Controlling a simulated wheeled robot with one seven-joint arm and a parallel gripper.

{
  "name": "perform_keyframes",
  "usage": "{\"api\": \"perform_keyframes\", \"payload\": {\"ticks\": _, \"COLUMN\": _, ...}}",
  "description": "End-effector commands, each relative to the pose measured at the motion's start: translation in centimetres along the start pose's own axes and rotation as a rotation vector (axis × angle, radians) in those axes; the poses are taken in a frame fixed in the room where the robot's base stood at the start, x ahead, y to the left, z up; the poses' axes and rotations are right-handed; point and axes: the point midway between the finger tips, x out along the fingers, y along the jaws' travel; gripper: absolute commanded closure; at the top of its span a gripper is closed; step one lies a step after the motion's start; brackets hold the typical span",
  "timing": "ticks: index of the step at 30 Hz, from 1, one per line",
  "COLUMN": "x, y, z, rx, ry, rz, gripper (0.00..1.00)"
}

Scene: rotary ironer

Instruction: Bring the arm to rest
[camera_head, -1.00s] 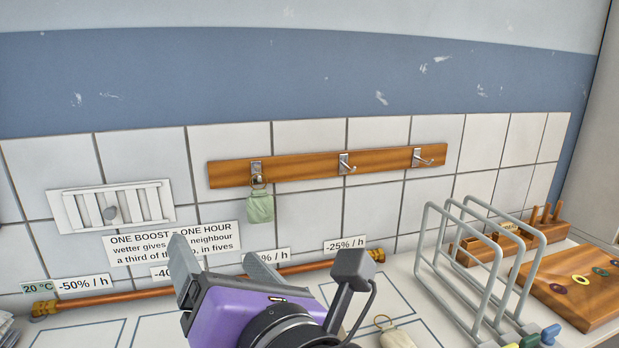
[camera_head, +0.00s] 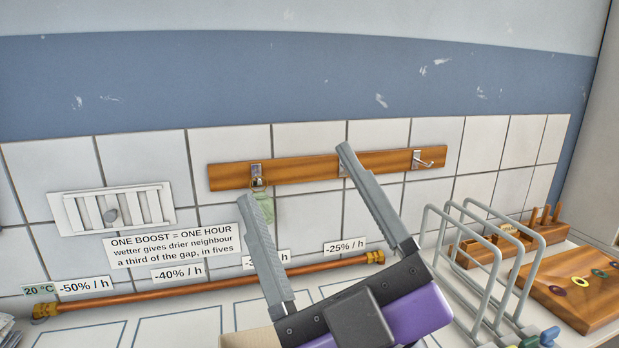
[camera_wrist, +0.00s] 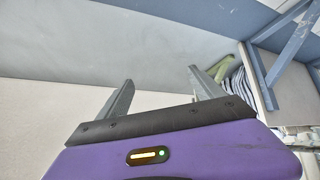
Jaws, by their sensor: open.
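My gripper (camera_head: 293,182) is open and empty in the head view, its two grey fingers spread wide and pointing up. It is in front of the wall, with the fingertips overlapping the view of the wooden hook rail (camera_head: 300,171).
A copper pipe (camera_head: 180,292) runs along the wall above the counter. A grey wire rack (camera_head: 485,260), a wooden peg holder (camera_head: 500,245) and a wooden board (camera_head: 580,285) stand at the right. Striped folded cloth (camera_wrist: 238,88) lies on a shelf in the wrist view.

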Motion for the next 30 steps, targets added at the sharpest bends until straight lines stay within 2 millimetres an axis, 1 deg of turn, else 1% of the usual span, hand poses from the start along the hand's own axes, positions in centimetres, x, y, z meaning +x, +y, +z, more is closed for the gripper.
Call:
{"api": "perform_keyframes", "payload": {"ticks": 1, "x": -1.2, "y": 0.6, "z": 1.2, "rx": 0.065, "ry": -0.028, "rz": 0.039, "gripper": 0.23}}
{"api": "perform_keyframes", "payload": {"ticks": 5, "x": -4.5, "y": 2.0, "z": 3.9, "rx": 0.201, "ry": -0.08, "rz": 0.135, "gripper": 0.23}}
{"api": "perform_keyframes", "payload": {"ticks": 6, "x": -5.6, "y": 2.3, "z": 4.7, "rx": 0.237, "ry": -0.098, "rz": 0.164, "gripper": 0.23}}
{"api": "perform_keyframes", "payload": {"ticks": 8, "x": -7.5, "y": 2.6, "z": 6.0, "rx": 0.287, "ry": -0.126, "rz": 0.203, "gripper": 0.23}}
{"api": "perform_keyframes", "payload": {"ticks": 11, "x": -10.8, "y": 3.0, "z": 7.9, "rx": 0.357, "ry": -0.177, "rz": 0.265, "gripper": 0.23}}
{"api": "perform_keyframes", "payload": {"ticks": 12, "x": -12.2, "y": 3.0, "z": 8.6, "rx": 0.381, "ry": -0.201, "rz": 0.287, "gripper": 0.23}}
{"api": "perform_keyframes", "payload": {"ticks": 14, "x": -14.4, "y": 3.0, "z": 9.6, "rx": 0.412, "ry": -0.235, "rz": 0.318, "gripper": 0.23}}
{"api": "perform_keyframes", "payload": {"ticks": 15, "x": -16.0, "y": 2.9, "z": 10.2, "rx": 0.43, "ry": -0.261, "rz": 0.336, "gripper": 0.23}}
{"api": "perform_keyframes", "payload": {"ticks": 17, "x": -18.3, "y": 2.7, "z": 10.9, "rx": 0.453, "ry": -0.299, "rz": 0.361, "gripper": 0.23}}
{"api": "perform_keyframes", "payload": {"ticks": 18, "x": -19.9, "y": 2.6, "z": 11.4, "rx": 0.466, "ry": -0.326, "rz": 0.377, "gripper": 0.23}}
{"api": "perform_keyframes", "payload": {"ticks": 20, "x": -22.4, "y": 2.3, "z": 12.0, "rx": 0.481, "ry": -0.369, "rz": 0.395, "gripper": 0.23}}
{"api": "perform_keyframes", "payload": {"ticks": 22, "x": -25.3, "y": 2.0, "z": 12.5, "rx": 0.492, "ry": -0.423, "rz": 0.412, "gripper": 0.23}}
{"api": "perform_keyframes", "payload": {"ticks": 25, "x": -29.5, "y": 1.3, "z": 12.9, "rx": 0.499, "ry": -0.507, "rz": 0.423, "gripper": 0.23}}
{"api": "perform_keyframes", "payload": {"ticks": 26, "x": -30.7, "y": 1.1, "z": 13.0, "rx": 0.498, "ry": -0.533, "rz": 0.424, "gripper": 0.23}}
{"api": "perform_keyframes", "payload": {"ticks": 27, "x": -32.5, "y": 0.8, "z": 13.0, "rx": 0.496, "ry": -0.571, "rz": 0.423, "gripper": 0.23}}
{"api": "perform_keyframes", "payload": {"ticks": 29, "x": -35.0, "y": 0.5, "z": 12.9, "rx": 0.489, "ry": -0.63, "rz": 0.417, "gripper": 0.23}}
{"api": "perform_keyframes", "payload": {"ticks": 30, "x": -36.8, "y": 0.2, "z": 12.8, "rx": 0.481, "ry": -0.672, "rz": 0.408, "gripper": 0.23}}
